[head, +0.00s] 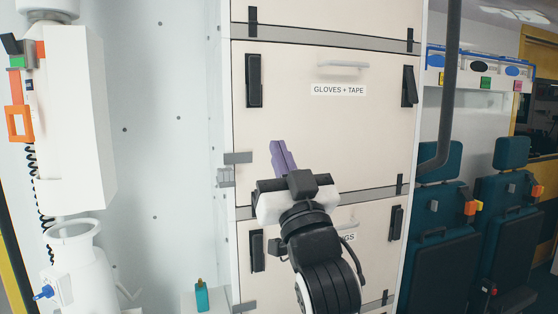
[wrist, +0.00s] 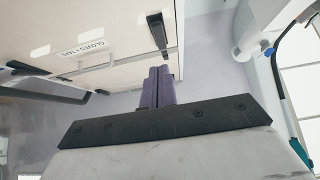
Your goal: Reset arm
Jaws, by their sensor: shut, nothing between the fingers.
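My gripper (head: 276,146) is raised in front of the cabinet in the head view. Its two purple fingers lie side by side, shut, with nothing between them. The fingers also show in the wrist view (wrist: 158,70), pointing away from the camera. Behind them in the head view is the cream cabinet door labelled "GLOVES + TAPE" (head: 338,112), which is closed. My arm covers part of the lower door and its label.
A grey pole (head: 449,80) stands right of the cabinet. Teal seats (head: 440,225) are beyond it. A white wall unit (head: 80,120) with orange and green parts hangs at left. A small teal bottle (head: 202,296) stands low, left of the cabinet.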

